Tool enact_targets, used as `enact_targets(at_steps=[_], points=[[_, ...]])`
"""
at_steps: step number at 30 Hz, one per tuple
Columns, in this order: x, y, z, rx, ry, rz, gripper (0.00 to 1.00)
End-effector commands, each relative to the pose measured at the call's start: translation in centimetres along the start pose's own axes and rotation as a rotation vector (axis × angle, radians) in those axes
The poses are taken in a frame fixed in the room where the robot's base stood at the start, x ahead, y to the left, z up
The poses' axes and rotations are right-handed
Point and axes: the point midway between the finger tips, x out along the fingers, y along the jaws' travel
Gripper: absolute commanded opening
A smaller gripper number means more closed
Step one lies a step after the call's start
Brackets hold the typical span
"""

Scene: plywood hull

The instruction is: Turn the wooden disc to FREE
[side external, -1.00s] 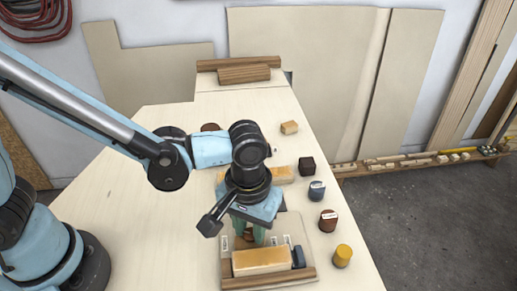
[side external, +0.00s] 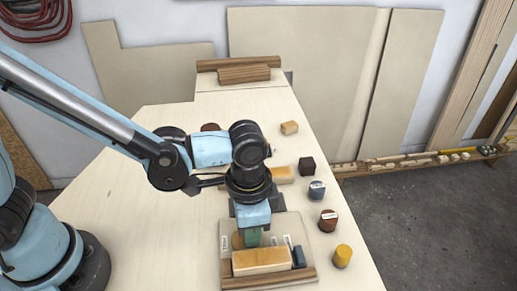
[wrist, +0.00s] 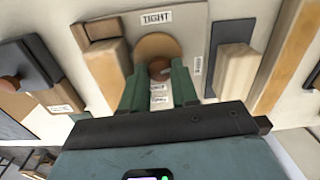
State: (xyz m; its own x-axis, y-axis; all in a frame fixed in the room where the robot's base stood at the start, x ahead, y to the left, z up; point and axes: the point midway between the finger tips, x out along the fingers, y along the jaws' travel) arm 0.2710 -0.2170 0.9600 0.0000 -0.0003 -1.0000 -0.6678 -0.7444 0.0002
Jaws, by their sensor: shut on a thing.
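The wooden disc (wrist: 157,45) is round and tan, mounted on a pale panel (wrist: 207,12) in the wrist view. A darker brown knob (wrist: 160,69) stands on it. My gripper (wrist: 159,76) has its green fingers on either side of this knob and is shut on it. A label reading TIGHT (wrist: 156,17) sits just beyond the disc; other labels sit right of it and between the fingers, too small to read. In the side view, my gripper (side external: 252,240) points down at the panel, and the disc (side external: 237,241) shows partly behind the fingers.
A yellow-tan block (side external: 262,261) and a dark blue block (side external: 298,257) stand on the panel near its front strip (side external: 268,280). Labelled and plain small pieces, including a yellow cylinder (side external: 343,256), line the table's right edge. The table's left part (side external: 140,215) is clear.

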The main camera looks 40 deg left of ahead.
Motion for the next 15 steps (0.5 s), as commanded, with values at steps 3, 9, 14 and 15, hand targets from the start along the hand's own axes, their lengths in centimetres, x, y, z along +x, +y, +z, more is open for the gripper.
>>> enact_targets(at_steps=[3,9,14,15], points=[[0.04,0.01,0.06,0.109,-0.001,0.000,0.00],[0.05,0.01,0.06,0.292,-0.001,0.000,0.00],[0.05,0.01,0.07,0.419,-0.001,0.000,0.00],[0.05,0.01,0.07,0.447,-0.001,0.000,0.00]])
